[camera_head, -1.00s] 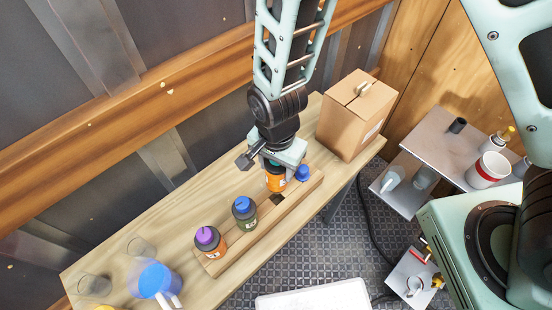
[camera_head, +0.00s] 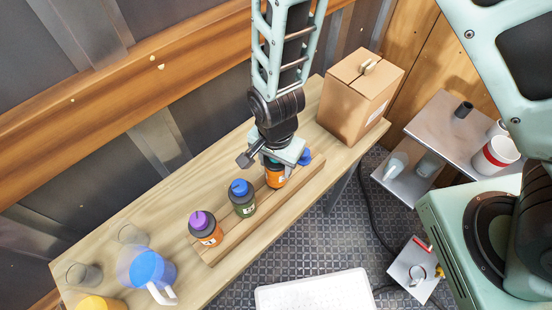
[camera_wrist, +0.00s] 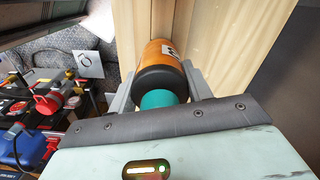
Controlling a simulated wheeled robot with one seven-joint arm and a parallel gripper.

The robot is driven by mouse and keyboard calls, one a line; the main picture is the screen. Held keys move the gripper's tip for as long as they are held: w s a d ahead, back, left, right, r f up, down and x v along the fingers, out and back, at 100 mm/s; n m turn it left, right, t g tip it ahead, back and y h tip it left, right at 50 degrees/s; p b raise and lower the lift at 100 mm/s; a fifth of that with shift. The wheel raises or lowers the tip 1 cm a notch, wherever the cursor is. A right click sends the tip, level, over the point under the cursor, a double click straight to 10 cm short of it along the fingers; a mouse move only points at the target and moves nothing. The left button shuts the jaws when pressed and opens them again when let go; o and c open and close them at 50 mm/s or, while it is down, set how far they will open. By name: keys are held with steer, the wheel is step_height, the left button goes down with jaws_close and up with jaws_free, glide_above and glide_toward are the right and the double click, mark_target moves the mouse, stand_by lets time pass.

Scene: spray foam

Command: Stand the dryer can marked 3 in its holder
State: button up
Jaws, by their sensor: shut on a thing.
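My gripper (camera_head: 276,164) is shut on an orange can (camera_head: 275,179) with a black shoulder and a teal cap, clearest in the wrist view (camera_wrist: 160,75). Its white label is too small and angled to read surely. The can is upright at the long wooden holder (camera_head: 258,223), over the place where a hole showed. Its base is hidden, so I cannot tell how deep it sits. To its left in the holder stand a green can with a blue cap (camera_head: 242,200) and an orange can with a purple cap (camera_head: 206,231). A blue cap (camera_head: 305,157) shows just right of my gripper.
A cardboard box (camera_head: 355,98) stands at the bench's right end. A blue jug (camera_head: 150,272), clear glasses (camera_head: 84,275) and a yellow item (camera_head: 98,303) stand at the left end. The bench behind the holder is bare. A side shelf (camera_head: 445,135) holds cups.

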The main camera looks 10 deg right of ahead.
steer(key=shift+f, duration=0.6)
steer(key=o, duration=1.3)
steer(key=shift+c, duration=0.2)
step_height(320, 180, up, 18)
steer(key=b, duration=0.3)
steer(key=shift+f, duration=0.25)
steer(key=s+d+f+n+b, duration=0.5)
steer(key=s+d+n+b, duration=0.3)
steer(key=n, duration=0.7)
steer(key=s+b, duration=0.2)
steer(key=s, duration=0.1)
steer(key=shift+s+f+n+y, duration=0.15)
steer(key=shift+f+n+y, duration=0.15)
